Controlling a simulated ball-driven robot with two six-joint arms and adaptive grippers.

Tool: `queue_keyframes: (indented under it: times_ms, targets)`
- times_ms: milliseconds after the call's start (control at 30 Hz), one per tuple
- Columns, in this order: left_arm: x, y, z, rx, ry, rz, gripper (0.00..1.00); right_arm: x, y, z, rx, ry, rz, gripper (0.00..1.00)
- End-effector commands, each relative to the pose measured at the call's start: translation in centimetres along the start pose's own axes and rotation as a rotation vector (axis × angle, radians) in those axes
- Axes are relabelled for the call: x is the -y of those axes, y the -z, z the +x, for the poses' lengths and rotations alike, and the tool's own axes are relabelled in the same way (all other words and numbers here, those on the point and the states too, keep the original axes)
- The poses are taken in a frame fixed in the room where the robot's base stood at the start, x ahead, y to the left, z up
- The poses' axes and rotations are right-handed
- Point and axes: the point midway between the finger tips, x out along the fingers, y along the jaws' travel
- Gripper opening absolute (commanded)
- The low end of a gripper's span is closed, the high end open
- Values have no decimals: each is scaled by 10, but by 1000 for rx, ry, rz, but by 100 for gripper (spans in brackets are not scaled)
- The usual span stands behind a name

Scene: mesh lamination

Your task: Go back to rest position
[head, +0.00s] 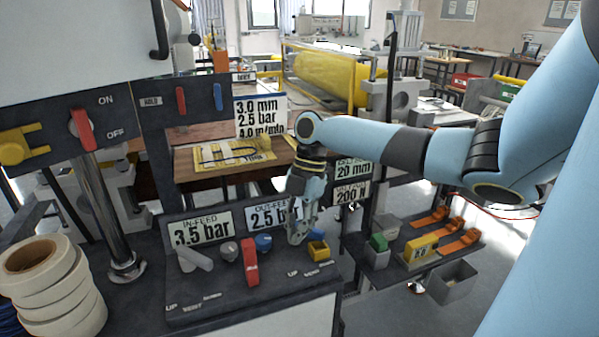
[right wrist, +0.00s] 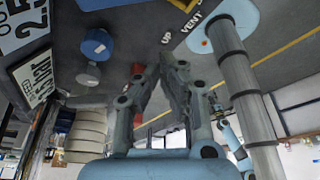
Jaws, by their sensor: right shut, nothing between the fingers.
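My right gripper (head: 297,238) is shut and empty, pointing down above the right part of the black control panel (head: 210,290). Its forearm reaches in from the right. In the right wrist view its fingers (right wrist: 155,72) meet at the tips, with a red lever partly behind them. In the head view the red lever (head: 250,262) stands left of the gripper, beside a blue knob (head: 263,241). A yellow switch (head: 318,250) is just right of the fingertips. I cannot tell whether the fingers touch the panel. My left gripper is not seen in the head view.
White tape rolls (head: 48,285) are stacked at the left. A metal post (head: 100,205) rises beside the panel. A rack with orange clamps (head: 432,217) and a grey bin (head: 452,281) stands to the right, below my right arm. Value cards, such as the 3.5 bar card (head: 198,230), stand behind the knobs.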

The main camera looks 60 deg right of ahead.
Motion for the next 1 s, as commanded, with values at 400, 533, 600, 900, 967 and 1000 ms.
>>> queue_keyframes:
  times_ms: [400, 533, 600, 900, 967, 1000]
  targets:
    - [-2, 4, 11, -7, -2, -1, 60, -2, -1, -71, 0, 2, 0, 0]
    - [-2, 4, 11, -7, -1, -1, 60, -2, 0, -76, -2, 2, 0, 0]
    - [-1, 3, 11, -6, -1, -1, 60, -2, 0, -76, -3, 2, 1, 0]
    - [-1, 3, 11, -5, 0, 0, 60, 22, 31, -23, 47, 29, 106, 0]
    - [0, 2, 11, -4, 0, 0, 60, 40, 54, 8, 84, 23, 196, 0]
    - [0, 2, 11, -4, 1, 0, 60, 53, 73, 27, 110, 4, 271, 0]
